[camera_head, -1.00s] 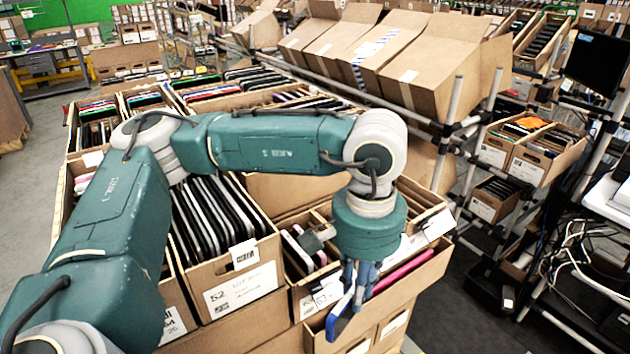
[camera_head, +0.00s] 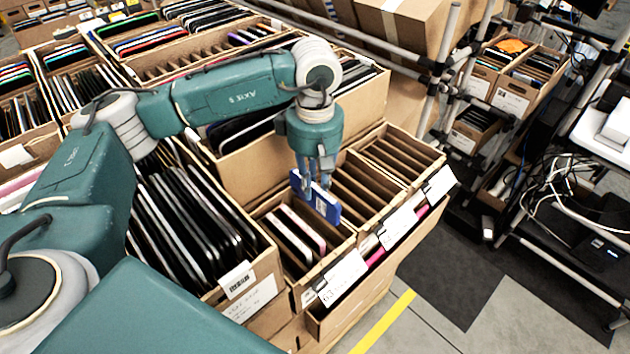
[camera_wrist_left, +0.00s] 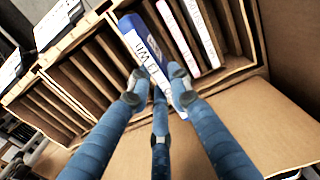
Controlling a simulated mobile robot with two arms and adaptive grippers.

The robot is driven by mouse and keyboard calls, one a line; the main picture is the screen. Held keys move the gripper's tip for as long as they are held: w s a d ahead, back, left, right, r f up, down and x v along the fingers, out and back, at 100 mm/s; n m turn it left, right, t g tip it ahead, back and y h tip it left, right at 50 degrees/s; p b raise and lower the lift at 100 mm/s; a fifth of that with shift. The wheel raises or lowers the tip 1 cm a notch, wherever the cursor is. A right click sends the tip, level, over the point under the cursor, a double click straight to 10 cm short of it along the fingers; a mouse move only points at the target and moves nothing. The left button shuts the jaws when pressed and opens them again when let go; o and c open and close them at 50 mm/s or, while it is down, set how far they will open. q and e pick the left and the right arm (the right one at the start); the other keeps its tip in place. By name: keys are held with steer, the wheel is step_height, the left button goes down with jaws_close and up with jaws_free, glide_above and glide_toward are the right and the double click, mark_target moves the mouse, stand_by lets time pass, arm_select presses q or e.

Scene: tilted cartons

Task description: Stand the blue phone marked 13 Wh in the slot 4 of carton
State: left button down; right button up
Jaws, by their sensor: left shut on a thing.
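My left gripper (camera_head: 314,182) points down and is shut on the blue phone (camera_head: 326,206). The phone is above the slotted carton (camera_head: 345,237), near the divider right of its left section. In the left wrist view, the blue phone (camera_wrist_left: 134,32) shows a white label with dark writing, partly legible. The fingers (camera_wrist_left: 158,92) close around its lower part. The carton's left section holds a pink phone (camera_head: 303,226) and a white-edged phone (camera_head: 288,238). They also show in the wrist view. Slot numbers are not legible to me. My right gripper is not in view.
A carton packed with dark tablets (camera_head: 185,225) stands to the left. Taller cartons (camera_head: 365,95) rise behind the slotted one. The carton's middle and right sections (camera_head: 390,160) show empty slots. A rack with cables (camera_head: 560,190) stands at right, beyond open floor.

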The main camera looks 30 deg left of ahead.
mark_target(314, 207)
arm_select(q)
steer(key=shift+a+f, duration=0.1)
steer(key=shift+f, duration=0.4)
step_height(314, 207, down, 3)
steer(key=shift+w+a+r+b, duration=0.1)
steer(key=shift+b, duration=0.8)
step_height(314, 207, down, 3)
steer(key=b, duration=0.2)
steer(key=shift+b, duration=0.35)
steer(key=shift+f+b, duration=0.3)
steer(key=shift+f, duration=0.3)
steer(key=shift+r, duration=0.1)
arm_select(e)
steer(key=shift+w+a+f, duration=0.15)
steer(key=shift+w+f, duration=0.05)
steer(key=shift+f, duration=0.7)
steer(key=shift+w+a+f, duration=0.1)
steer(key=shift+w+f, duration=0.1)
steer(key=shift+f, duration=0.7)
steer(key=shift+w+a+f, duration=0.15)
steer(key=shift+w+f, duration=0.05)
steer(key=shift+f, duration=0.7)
arm_select(q)
steer(key=shift+f+b, duration=0.3)
steer(key=shift+b, duration=0.2)
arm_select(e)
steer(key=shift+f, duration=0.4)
